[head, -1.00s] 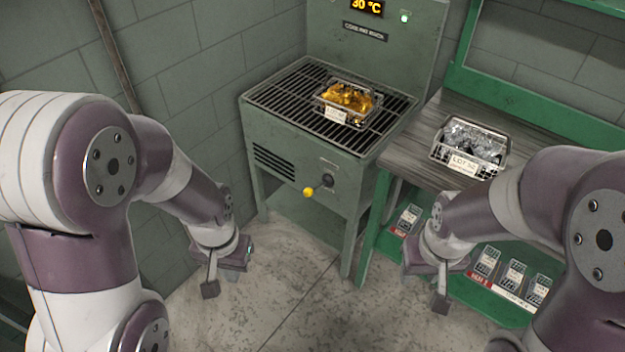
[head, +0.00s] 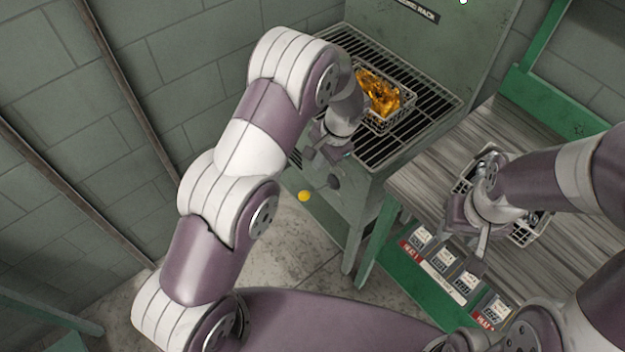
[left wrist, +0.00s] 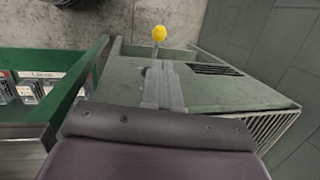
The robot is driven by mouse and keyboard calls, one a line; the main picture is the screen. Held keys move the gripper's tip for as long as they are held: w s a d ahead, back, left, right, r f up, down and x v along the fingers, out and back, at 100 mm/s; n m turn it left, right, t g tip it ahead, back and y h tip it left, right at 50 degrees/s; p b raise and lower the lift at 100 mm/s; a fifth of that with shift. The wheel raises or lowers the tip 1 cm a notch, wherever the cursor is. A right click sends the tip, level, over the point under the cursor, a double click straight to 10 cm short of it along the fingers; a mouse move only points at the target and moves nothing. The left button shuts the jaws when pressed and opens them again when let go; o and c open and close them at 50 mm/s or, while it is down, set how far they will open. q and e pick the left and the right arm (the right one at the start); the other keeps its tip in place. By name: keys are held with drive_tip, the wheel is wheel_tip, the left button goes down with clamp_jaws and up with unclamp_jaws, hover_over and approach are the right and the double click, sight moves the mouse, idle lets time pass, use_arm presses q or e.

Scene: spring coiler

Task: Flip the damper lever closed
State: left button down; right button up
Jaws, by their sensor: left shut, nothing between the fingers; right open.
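The damper lever shows as a yellow knob (head: 304,196) low at the front of the green cooling rack cabinet (head: 352,215), left of its dark round pivot. In the left wrist view the knob (left wrist: 159,33) stands on a short stem just beyond my fingertips, with a gap that is hard to judge. My left gripper (head: 309,153) is shut and empty, above the knob in the head view. Its closed fingers also show in the left wrist view (left wrist: 161,82). My right gripper (head: 478,245) is open, over the bench and partly covering a wire basket (head: 528,232).
A wire basket of glowing orange pieces (head: 380,95) stands on the black grate (head: 430,97). The wooden bench (head: 430,180) is to the right, with labelled boxes (head: 445,262) on the green shelf below. Block walls stand behind and left.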

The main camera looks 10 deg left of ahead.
use_arm(q)
drive_tip(key=p, duration=0.1)
approach(305, 193)
drive_tip(key=x, duration=0.7)
use_arm(e)
drive_tip(key=shift+w+d+r, duration=0.15)
drive_tip(key=shift+w+r, duration=0.15)
drive_tip(key=shift+r, duration=0.1)
